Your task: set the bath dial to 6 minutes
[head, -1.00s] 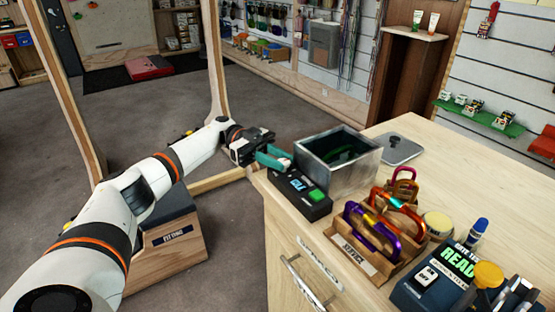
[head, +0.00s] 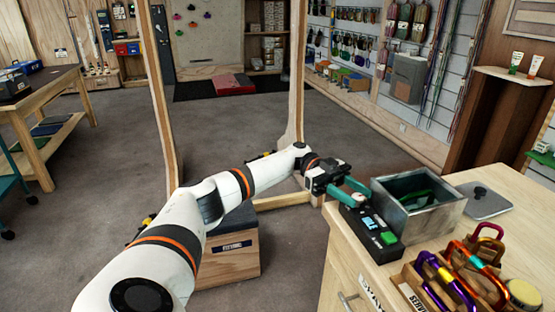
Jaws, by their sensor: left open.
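The bath is an open grey metal tank (head: 440,218) on the wooden counter, with something dark green inside. A black control box (head: 394,252) stands against its left side. The box has a small lit display (head: 368,223), too small to read surely, and a green button (head: 388,238). My left gripper (head: 364,194) reaches in from the left, with its teal fingers open over the far end of the box. The dial is not clearly visible; the fingers cover that end of the box. I cannot tell whether they touch it. My right gripper is out of view.
A grey lid with a black knob (head: 482,203) lies right of the bath. A wooden tray (head: 412,290) of coloured carabiners stands in front, with a round tin (head: 524,294) beside it. A wooden post (head: 297,75) rises behind my gripper.

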